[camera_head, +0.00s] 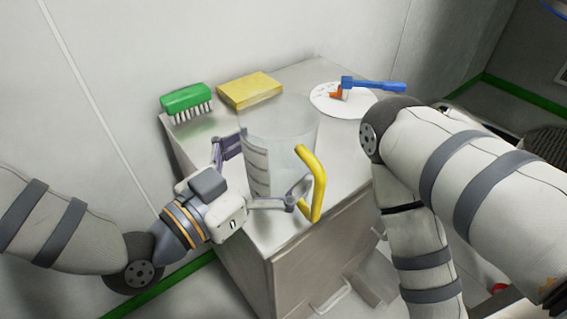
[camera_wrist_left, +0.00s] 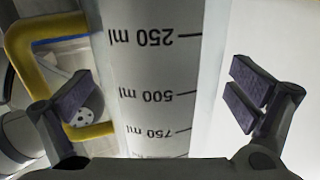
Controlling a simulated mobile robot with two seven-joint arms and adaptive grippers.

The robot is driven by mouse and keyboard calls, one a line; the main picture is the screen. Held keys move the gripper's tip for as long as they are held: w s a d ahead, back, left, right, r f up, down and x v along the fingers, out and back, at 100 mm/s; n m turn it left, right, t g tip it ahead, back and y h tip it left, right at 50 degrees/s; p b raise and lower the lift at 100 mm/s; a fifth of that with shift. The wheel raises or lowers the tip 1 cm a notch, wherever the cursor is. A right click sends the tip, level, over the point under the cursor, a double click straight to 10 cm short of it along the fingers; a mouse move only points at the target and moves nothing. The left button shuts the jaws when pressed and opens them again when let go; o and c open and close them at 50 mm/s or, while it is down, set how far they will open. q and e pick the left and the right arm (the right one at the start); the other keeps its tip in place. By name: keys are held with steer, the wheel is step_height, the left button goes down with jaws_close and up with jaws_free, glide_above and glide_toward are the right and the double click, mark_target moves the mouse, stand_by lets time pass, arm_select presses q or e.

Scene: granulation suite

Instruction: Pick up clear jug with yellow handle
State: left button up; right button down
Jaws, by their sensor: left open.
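The clear jug (camera_head: 277,150) with a yellow handle (camera_head: 312,183) stands upright on the cabinet top. My left gripper (camera_head: 262,172) is open, with one finger on the far left side of the jug and the other by its near side, close to the handle. In the left wrist view the jug (camera_wrist_left: 150,85), with its volume marks, lies between the open fingers, and the yellow handle (camera_wrist_left: 22,50) is at the left behind one finger. A gap shows between the jug and the right finger. My right gripper is out of view; only the right arm shows.
A green brush (camera_head: 187,99) and a yellow sponge (camera_head: 250,91) lie at the back of the cabinet top (camera_head: 225,120). A white disc (camera_head: 325,104) with a blue-handled tool (camera_head: 375,86) lies at the back right. My right arm stands close to the cabinet's right side.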

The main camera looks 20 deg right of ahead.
arm_select(q)
steer(key=shift+w+d, duration=0.25)
steer(key=shift+d, duration=0.25)
steer(key=c, duration=1.1)
